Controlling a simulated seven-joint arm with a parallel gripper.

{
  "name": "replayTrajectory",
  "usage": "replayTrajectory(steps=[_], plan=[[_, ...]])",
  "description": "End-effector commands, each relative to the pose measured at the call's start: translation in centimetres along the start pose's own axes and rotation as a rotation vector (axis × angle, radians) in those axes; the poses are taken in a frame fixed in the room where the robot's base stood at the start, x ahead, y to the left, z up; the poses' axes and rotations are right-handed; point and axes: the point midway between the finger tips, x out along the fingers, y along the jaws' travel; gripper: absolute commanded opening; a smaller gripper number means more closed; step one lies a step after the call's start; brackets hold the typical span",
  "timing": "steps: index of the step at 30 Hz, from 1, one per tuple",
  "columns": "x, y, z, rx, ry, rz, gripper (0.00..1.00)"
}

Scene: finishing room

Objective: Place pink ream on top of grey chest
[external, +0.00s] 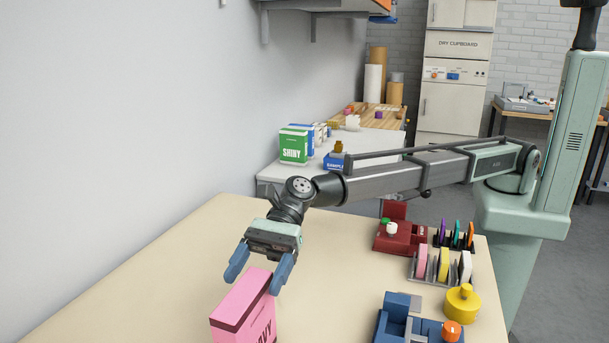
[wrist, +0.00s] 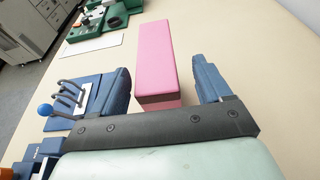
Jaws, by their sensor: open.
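The pink ream (external: 240,308), with a dark band and dark lettering, stands on the cream table at the bottom of the external view, cut off by the frame edge. My gripper (external: 253,283) is open just above it, pointing down, with blue fingers. In the wrist view the ream (wrist: 155,55) lies between the two spread fingers of my gripper (wrist: 163,85), with gaps on both sides; I cannot tell how far below them it is. A grey unit with drawers (wrist: 25,30), possibly the grey chest, stands beyond the table edge in the wrist view.
The cream table (external: 150,270) is bare at left. A green box (external: 293,146) stands on the counter behind.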

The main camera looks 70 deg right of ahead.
Motion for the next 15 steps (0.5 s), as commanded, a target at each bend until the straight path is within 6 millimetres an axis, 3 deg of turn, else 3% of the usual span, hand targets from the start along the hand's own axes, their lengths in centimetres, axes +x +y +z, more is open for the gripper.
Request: replayTrajectory(steps=[7, 15], plan=[[3.4, 0.3, -0.1, 0.000, 0.000, 0.000, 0.78], [3.9, 0.4, -0.2, 0.000, 0.000, 0.000, 0.78]])
